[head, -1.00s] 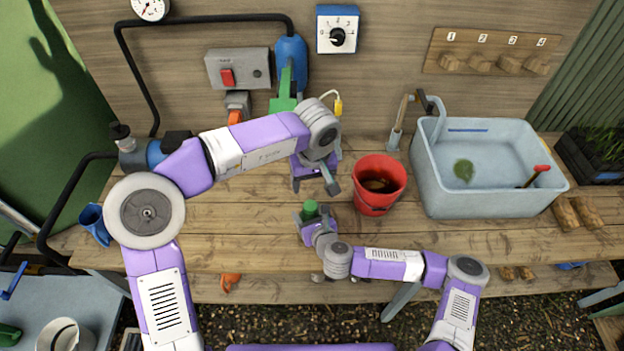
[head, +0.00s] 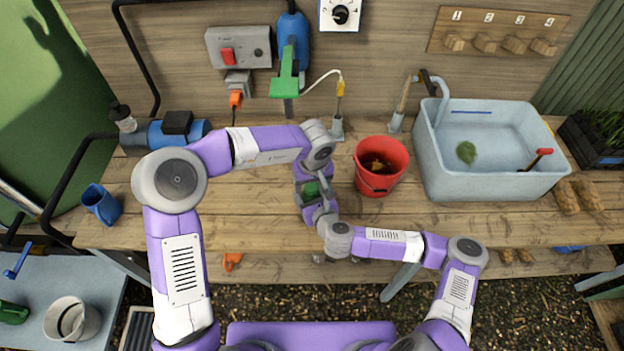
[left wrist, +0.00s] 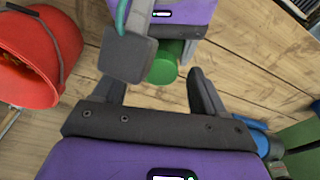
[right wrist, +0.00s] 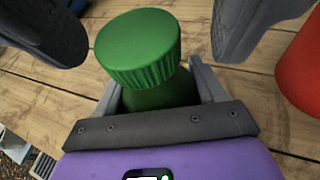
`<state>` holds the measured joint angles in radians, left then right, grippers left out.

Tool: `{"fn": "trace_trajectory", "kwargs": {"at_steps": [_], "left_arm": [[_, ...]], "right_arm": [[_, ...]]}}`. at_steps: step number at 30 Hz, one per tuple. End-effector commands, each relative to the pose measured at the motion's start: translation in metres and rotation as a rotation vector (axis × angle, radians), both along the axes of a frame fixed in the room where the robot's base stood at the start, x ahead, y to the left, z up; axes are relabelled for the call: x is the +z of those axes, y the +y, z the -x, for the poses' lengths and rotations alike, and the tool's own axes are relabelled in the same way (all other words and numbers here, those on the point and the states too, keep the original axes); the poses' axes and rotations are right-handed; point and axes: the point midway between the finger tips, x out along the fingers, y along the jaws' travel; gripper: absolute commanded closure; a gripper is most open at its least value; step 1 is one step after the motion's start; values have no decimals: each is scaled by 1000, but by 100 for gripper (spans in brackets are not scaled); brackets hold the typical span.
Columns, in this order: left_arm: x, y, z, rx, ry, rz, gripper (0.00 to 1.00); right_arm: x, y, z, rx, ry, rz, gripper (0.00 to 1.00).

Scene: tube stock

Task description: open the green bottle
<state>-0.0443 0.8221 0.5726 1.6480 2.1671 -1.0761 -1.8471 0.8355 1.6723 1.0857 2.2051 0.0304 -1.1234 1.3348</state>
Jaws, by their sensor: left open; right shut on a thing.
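The green bottle (head: 311,189) stands at the front middle of the bench with its ribbed green cap (right wrist: 139,47) on. My right gripper (head: 320,212) is shut on the bottle's body below the cap, as the right wrist view (right wrist: 155,95) shows. My left gripper (head: 308,182) is open at the bottle's top. Its dark fingers show on either side of the cap in the right wrist view, with gaps between. In the left wrist view the green of the bottle (left wrist: 165,66) lies ahead between the open fingers (left wrist: 155,82), partly hidden by a grey right-gripper finger.
A red bucket (head: 381,178) stands close to the right of the grippers. A pale blue sink (head: 432,160) is farther right. A green-handled device (head: 285,86) and a blue pump (head: 165,132) are behind and left. A blue cup (head: 101,204) is at the left.

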Motion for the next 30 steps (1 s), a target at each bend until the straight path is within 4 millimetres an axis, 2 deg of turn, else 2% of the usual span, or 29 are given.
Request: {"fn": "trace_trajectory", "kwargs": {"at_steps": [4, 17, 23, 30], "left_arm": [[0, 0, 0, 0, 0, 0, 30], [1, 0, 0, 0, 0, 0, 96], [1, -1, 0, 90, 1, 1, 97], [1, -2, -1, 548, 0, -1, 97]], "right_arm": [[0, 0, 0, 0, 0, 0, 100], [0, 0, 0, 0, 0, 0, 100], [0, 0, 0, 0, 0, 0, 100], [0, 0, 0, 0, 0, 0, 100]]}}
